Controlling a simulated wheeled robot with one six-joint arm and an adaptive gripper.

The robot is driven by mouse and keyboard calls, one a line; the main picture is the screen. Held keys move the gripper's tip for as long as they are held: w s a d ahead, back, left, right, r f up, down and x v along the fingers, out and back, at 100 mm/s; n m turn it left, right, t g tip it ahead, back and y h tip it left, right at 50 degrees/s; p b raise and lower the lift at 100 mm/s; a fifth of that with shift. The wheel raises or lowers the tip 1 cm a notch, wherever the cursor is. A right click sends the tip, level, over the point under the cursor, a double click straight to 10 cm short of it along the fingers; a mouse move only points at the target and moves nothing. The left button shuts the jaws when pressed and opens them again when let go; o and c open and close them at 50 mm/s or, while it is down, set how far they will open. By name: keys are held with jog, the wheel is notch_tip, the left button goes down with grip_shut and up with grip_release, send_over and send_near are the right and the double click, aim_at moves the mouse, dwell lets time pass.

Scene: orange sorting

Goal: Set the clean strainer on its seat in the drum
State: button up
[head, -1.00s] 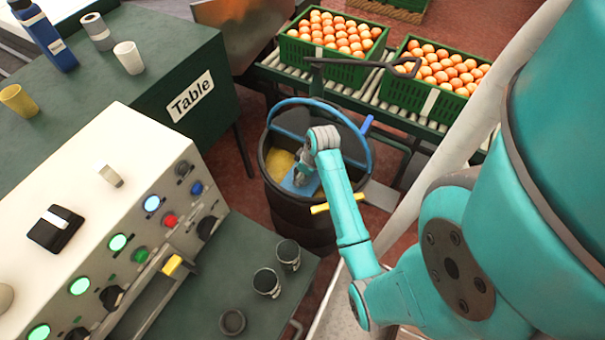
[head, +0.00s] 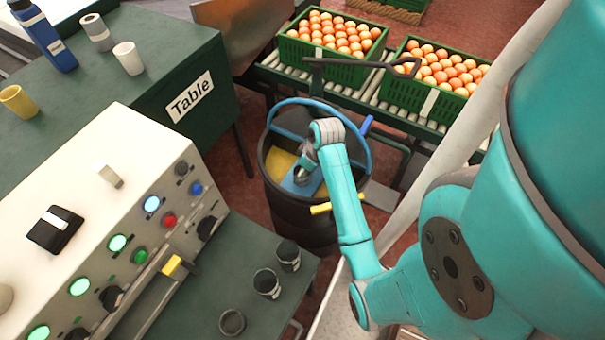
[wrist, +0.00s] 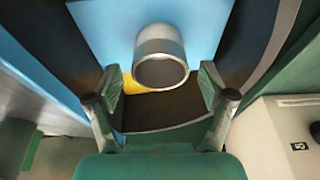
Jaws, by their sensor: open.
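The black drum (head: 306,223) stands in the middle of the head view, with a blue hoop at its top and yellow contents inside. A blue plate (head: 287,182) lies across its opening and fills the top of the wrist view (wrist: 105,28). A grey metal cylinder (wrist: 161,43), which looks like the strainer, stands at the plate with its open end toward the wrist camera. My gripper (head: 304,171) is over the drum. In the wrist view its fingers (wrist: 161,84) are spread wide, one on each side of the cylinder, with visible gaps. The cylinder's lower end is hidden.
Dark cups (head: 288,256) and a small ring (head: 232,322) stand on the green bench by the control panel (head: 135,215). A green table (head: 190,62) is at the upper left. Orange crates (head: 335,72) sit on a roller conveyor behind the drum. A yellow handle (head: 321,209) is at the drum's near side.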

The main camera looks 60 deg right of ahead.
jog(key=v, duration=0.8)
jog(key=shift+r, duration=0.25)
